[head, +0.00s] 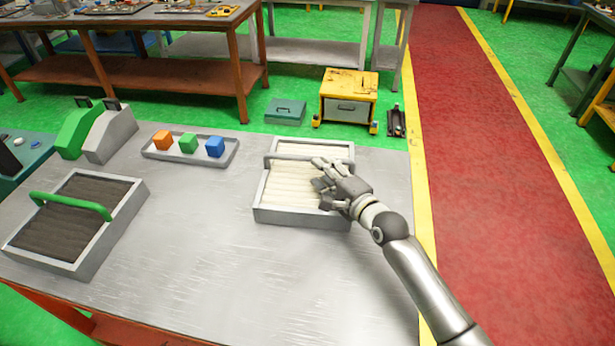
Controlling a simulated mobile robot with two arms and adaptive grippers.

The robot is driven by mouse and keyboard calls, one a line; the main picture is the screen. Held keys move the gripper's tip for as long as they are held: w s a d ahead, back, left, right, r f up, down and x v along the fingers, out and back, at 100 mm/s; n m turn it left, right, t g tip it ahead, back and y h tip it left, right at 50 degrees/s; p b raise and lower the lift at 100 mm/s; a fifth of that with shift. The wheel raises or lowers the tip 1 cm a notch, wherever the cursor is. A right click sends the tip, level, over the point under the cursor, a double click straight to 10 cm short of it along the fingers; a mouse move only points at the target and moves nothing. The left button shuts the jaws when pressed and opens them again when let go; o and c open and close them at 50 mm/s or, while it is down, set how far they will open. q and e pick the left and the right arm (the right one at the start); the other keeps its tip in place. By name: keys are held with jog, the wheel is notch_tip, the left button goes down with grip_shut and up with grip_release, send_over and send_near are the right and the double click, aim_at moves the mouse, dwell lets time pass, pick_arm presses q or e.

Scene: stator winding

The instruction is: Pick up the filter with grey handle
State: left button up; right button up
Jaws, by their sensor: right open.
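The filter with the grey handle (290,216) lies on the metal table at the right. It is a grey-framed tray with cream pleats, and its grey bar handle (283,157) runs across the far part. My right gripper (325,172) is a hand-like gripper, open, over the right side of this filter near the handle's right end. It hides that end of the handle; I cannot tell whether the fingers touch it. A second filter (118,222) with a green handle and dark pleats lies at the left of the table. My left gripper is not in view.
A tray (150,152) with orange, green and blue cubes stands at the back of the table (220,270). Green and grey handled blocks (112,137) and a teal case (30,160) are at the left. The table between the filters is clear. A yellow cabinet (348,97) stands beyond.

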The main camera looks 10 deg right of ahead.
aim_at(310, 157)
jog(key=shift+w+a+f, duration=0.1)
jog(key=shift+w+a, duration=0.05)
jog(key=shift+w, duration=0.35)
jog(key=shift+w+a, duration=0.1)
jog(key=shift+w, duration=0.1)
jog(key=shift+w+a+r+p, duration=0.15)
jog(key=shift+w+a+p, duration=0.15)
jog(key=shift+w, duration=0.3)
jog(key=shift+w+a+r+p, duration=0.15)
jog(key=shift+w+p, duration=0.1)
jog(key=shift+w, duration=0.3)
jog(key=shift+x, duration=1.1)
jog(key=shift+w+a+f, duration=0.1)
jog(key=shift+w+f, duration=0.15)
jog(key=shift+w, duration=0.05)
grip_shut()
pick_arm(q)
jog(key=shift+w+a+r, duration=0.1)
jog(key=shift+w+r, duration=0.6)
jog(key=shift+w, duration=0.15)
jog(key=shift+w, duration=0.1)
